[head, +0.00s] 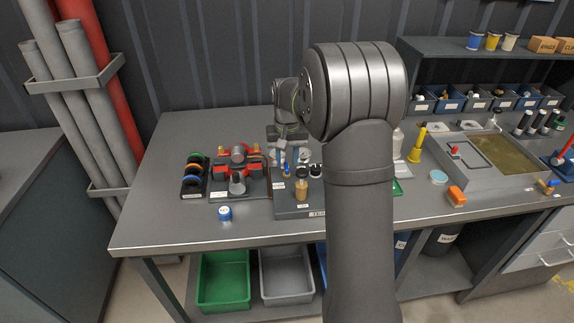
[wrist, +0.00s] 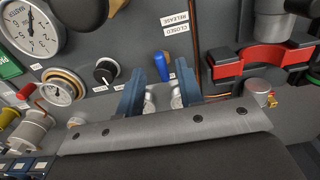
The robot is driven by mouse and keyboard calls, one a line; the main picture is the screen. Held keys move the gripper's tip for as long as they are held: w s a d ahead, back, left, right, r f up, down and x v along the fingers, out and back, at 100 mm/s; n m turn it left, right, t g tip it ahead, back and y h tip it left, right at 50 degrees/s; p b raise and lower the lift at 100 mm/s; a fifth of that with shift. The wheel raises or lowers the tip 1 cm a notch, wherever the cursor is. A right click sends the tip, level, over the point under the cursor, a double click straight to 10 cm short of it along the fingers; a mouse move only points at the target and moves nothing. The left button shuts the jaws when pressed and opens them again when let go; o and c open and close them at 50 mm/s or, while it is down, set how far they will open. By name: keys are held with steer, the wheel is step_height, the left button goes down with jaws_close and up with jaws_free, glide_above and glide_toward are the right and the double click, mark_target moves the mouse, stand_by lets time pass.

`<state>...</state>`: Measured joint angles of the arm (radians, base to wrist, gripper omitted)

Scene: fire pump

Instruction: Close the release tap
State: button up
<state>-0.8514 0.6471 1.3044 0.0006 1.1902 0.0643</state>
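The release tap's blue lever (wrist: 162,66) shows in the wrist view, just below the labels RELEASE and CLOSED (wrist: 176,24). The lever stands roughly upright in the picture, tilted slightly left. My gripper (wrist: 158,78) has its two blue fingers apart, one on each side of the lever. Gaps show between the lever and both fingers, and nothing is held.
A red clamp (wrist: 250,60) lies right.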

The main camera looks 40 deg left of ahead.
mark_target(287, 168)
steer(key=shift+f, duration=1.4)
jaws_close()
